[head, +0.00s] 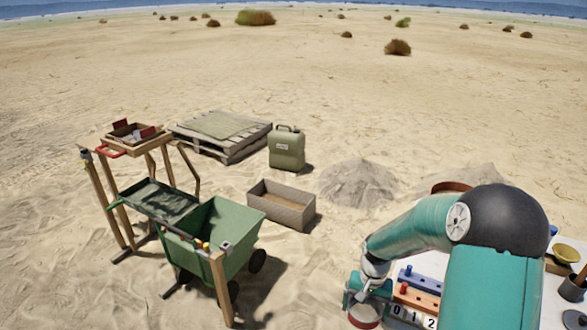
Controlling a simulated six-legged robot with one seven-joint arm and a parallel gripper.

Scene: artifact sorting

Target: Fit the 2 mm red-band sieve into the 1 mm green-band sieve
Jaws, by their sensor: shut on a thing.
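My gripper (365,293) is low in the head view, right of centre, at the left end of the white table. It is shut on a round, shallow sieve with a red band (364,317), just below the jaws at the bottom of the picture. The jaws hide part of the sieve's top. I cannot tell whether the sieve touches anything beneath it. I cannot make out the green-band sieve; my arm covers much of the table.
A green wheelbarrow (228,237), wooden crate (282,207) and jerry can (287,150) stand on sand, left.

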